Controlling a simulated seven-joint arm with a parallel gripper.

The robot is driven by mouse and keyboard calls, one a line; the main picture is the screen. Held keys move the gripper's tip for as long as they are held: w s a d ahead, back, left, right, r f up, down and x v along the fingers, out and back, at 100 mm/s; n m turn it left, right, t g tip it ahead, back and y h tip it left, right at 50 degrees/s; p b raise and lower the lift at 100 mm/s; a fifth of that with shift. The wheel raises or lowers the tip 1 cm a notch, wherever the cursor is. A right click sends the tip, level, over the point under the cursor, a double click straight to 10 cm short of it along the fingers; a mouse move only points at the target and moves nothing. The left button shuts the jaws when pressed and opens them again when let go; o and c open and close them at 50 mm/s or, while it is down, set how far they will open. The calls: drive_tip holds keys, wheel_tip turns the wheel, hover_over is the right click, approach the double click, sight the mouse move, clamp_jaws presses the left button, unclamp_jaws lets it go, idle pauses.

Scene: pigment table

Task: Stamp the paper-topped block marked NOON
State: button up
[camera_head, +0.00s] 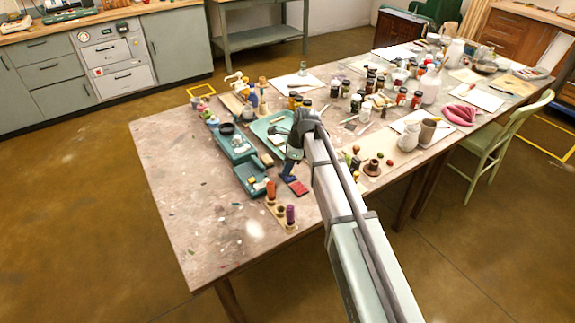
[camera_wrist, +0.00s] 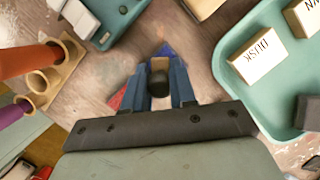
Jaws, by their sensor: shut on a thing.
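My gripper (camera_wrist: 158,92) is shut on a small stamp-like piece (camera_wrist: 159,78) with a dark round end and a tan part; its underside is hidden. Below it, red (camera_wrist: 117,98) and blue (camera_wrist: 166,49) patches show on the table; they also show in the head view as a red and blue pad (camera_head: 297,187). A teal tray (camera_wrist: 226,82) lies to the right in the wrist view. In it is a pale-topped block marked DUSK (camera_wrist: 257,55). A second block (camera_wrist: 304,18) is cut by the frame edge; only a last letter or two, like N, shows.
A wooden rack (camera_wrist: 68,62) with an orange-handled (camera_wrist: 25,61) and a purple-handled (camera_wrist: 14,116) stamp stands left in the wrist view, with an open hole between. Another teal tray (camera_wrist: 127,22) is at the top. Jars crowd the table's far right; its left side (camera_head: 185,190) is mostly clear.

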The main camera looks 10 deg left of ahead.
drive_tip(key=shift+f, duration=0.4)
idle(0.8)
drive_tip(key=shift+r, duration=3.55)
drive_tip(key=shift+d, duration=0.1)
drive_tip(key=w+d+r, duration=0.1)
drive_tip(key=w+d, duration=0.2)
drive_tip(key=d, duration=0.4)
drive_tip(key=w+d+r, duration=0.1)
drive_tip(key=w+d, duration=0.2)
drive_tip(key=d, duration=0.4)
drive_tip(key=shift+w+d, duration=0.2)
drive_tip(key=shift+w, duration=0.1)
drive_tip(key=shift+f, duration=0.1)
